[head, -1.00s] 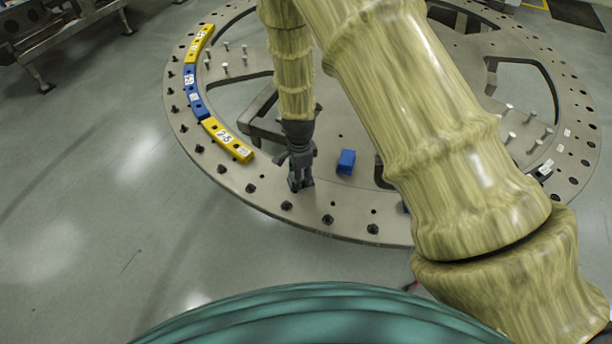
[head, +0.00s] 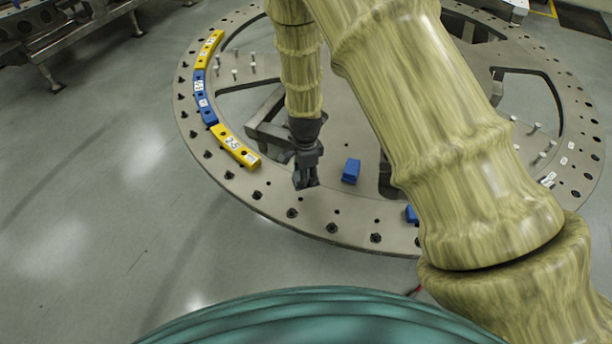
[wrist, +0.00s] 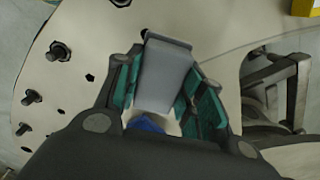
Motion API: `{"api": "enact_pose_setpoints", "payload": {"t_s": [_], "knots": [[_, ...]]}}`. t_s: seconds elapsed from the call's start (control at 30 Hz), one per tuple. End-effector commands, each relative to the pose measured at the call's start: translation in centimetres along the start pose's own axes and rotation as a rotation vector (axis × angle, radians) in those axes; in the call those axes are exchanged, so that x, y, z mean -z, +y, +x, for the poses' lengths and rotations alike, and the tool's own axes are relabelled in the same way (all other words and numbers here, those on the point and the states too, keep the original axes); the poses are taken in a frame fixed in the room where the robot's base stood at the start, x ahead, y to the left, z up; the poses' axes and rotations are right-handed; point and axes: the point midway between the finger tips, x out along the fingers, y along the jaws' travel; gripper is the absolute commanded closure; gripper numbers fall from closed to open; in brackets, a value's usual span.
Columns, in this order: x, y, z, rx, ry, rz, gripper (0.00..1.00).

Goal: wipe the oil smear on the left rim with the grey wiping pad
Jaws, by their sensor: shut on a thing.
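The grey wiping pad (wrist: 163,75) shows in the wrist view between the green-lined fingers of my gripper (wrist: 170,92). My gripper is shut on it. In the head view my gripper (head: 306,183) points down over the near left part of the large round plate's rim (head: 262,208). I cannot tell whether the pad touches the plate. I cannot make out the oil smear in either view. A small patch of blue (wrist: 148,123) shows between the fingers behind the pad; I cannot tell what it belongs to.
Yellow segments (head: 236,146) and a blue segment (head: 203,97) line the left rim. Black bolts (head: 292,213) stand along its edge. A blue block (head: 351,171) lies right of my gripper. White pegs (head: 253,62) stand farther back on the plate.

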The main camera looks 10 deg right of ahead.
Motion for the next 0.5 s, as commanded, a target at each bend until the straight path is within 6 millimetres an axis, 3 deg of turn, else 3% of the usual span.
{"api": "enact_pose_setpoints", "payload": {"t_s": [0.17,0.5], "knots": [[0.01,0.01,-1.46,0.000,0.000,0.000,1.00],[0.01,-0.01,-1.54,0.000,0.000,0.000,1.00]]}}
